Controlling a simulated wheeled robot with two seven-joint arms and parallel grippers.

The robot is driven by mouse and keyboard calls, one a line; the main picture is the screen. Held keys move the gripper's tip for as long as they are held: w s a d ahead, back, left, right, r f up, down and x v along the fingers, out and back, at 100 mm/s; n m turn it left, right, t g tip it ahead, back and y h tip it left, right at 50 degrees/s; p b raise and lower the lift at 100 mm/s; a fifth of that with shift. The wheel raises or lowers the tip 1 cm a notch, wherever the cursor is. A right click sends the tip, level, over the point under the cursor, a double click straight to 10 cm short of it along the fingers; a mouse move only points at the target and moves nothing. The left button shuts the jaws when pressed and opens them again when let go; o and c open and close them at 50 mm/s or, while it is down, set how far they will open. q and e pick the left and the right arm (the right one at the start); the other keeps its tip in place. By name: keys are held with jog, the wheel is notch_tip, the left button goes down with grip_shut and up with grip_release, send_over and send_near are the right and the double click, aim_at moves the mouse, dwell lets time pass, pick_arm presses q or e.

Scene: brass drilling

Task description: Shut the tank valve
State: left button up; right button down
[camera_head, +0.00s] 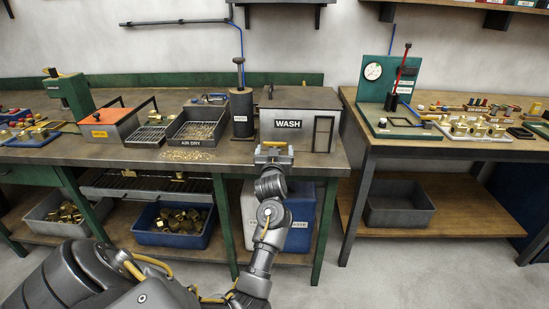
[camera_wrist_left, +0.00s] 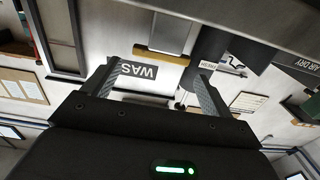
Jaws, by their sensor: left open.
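The grey wash tank (camera_head: 290,103), with a black WASH sign, stands on the left bench near its right end. The sign shows upside down in the left wrist view (camera_wrist_left: 138,71). My left gripper (camera_head: 273,150) is in front of the tank's lower left front. In the left wrist view its two fingers (camera_wrist_left: 159,86) are apart with nothing clearly held between them. A yellow-tan bar (camera_wrist_left: 160,56) shows beyond the fingers; it may be the valve's handle, but I cannot tell its setting. The gripper hides part of the tank front. My right gripper is out of view.
A dark cylinder (camera_head: 241,112) with a tall plunger stands just left of the tank. A chip-filled tray (camera_head: 196,125) labelled AIR DRY lies further left. A gap separates this bench from the right bench (camera_head: 440,149).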

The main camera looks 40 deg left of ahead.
pick_arm(q)
jog(key=shift+v, duration=2.4)
jog(key=shift+w, duration=0.1)
